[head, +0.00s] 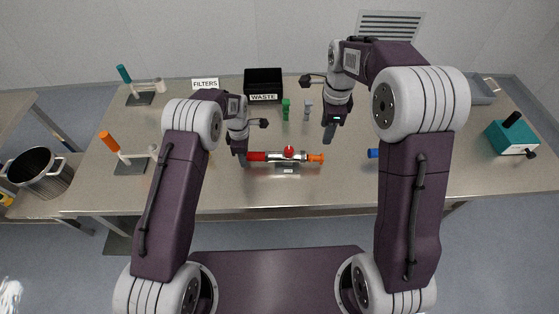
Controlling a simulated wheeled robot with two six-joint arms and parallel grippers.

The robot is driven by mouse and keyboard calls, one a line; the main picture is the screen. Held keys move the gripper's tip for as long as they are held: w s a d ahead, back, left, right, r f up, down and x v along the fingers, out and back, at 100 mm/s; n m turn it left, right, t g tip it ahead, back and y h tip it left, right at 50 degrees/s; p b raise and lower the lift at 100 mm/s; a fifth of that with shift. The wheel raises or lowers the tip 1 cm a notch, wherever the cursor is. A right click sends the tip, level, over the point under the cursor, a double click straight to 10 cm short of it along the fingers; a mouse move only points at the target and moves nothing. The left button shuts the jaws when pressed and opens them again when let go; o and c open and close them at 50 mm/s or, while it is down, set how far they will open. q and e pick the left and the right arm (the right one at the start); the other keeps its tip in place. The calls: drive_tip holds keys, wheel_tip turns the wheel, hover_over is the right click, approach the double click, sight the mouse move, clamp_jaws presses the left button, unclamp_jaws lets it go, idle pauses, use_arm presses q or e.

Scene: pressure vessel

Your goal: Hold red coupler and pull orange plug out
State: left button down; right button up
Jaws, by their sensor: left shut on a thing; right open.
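The pressure vessel (285,164) lies horizontally on a stand in the middle of the table, with a red knob (289,150) on top. The red coupler (256,156) is at its left end. The orange plug (316,158) is at its right end. My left gripper (243,159) is at the left end of the red coupler and shut on it; its fingertips are small in view. My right gripper (329,137) is open and empty, above and a little to the right of the orange plug, pointing down.
A black waste bin (263,82) and a filters sign (205,84) stand at the back. Small green (286,108) and grey (308,109) items stand behind the vessel. A teal box (512,138) is far right.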

drive_tip(key=w+f, duration=0.2)
drive_tip(key=w, duration=0.1)
hover_over(313, 156)
wheel_tip(313, 156, down, 4)
drive_tip(key=shift+g, duration=0.4)
wheel_tip(313, 156, down, 12)
drive_tip(key=shift+s+r, duration=0.1)
clamp_jaws()
drive_tip(key=shift+s+d+f, duration=0.1)
drive_tip(key=shift+d+f, duration=0.1)
drive_tip(key=shift+d, duration=1.4)
drive_tip(key=shift+s+d+f, duration=0.1)
drive_tip(key=shift+d+f, duration=0.1)
drive_tip(key=shift+d, duration=1.4)
wheel_tip(313, 156, up, 9)
